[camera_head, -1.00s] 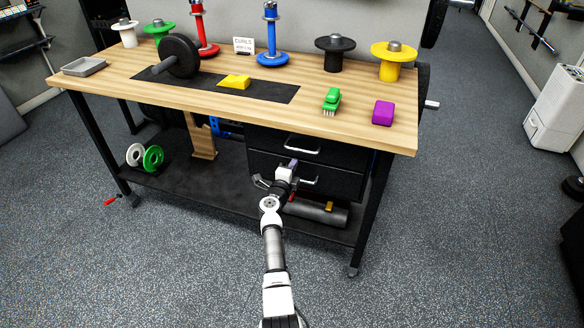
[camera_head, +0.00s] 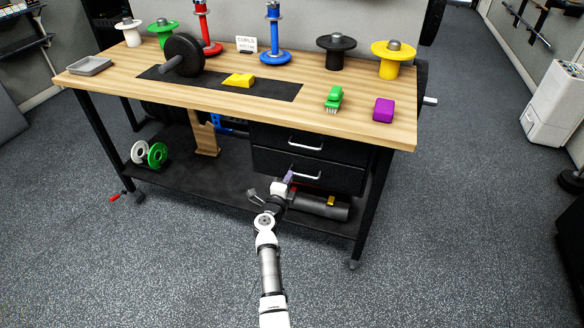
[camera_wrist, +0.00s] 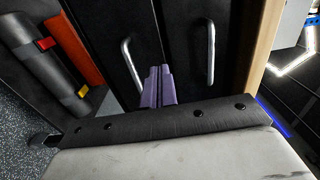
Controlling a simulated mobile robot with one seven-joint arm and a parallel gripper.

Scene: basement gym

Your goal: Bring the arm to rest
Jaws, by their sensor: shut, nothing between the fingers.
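My gripper (camera_head: 289,177) is in front of the lower drawer of the workbench (camera_head: 225,95), below the tabletop. Its purple fingers also show in the wrist view (camera_wrist: 158,85), side by side and shut, with nothing between them. Beyond the fingertips are the two black drawers with silver handles; the lower drawer's handle (camera_head: 306,175) is just right of the fingers in the head view. I cannot tell whether the fingers touch the drawer front. Both drawers look closed. My arm reaches forward from the bottom of the head view.
On the bench are a grey tray (camera_head: 90,66), a dumbbell (camera_head: 183,55), a yellow block (camera_head: 238,80), a green brush (camera_head: 334,99) and a purple block (camera_head: 383,109). A dark roll (camera_head: 320,207) lies on the lower shelf beside my gripper.

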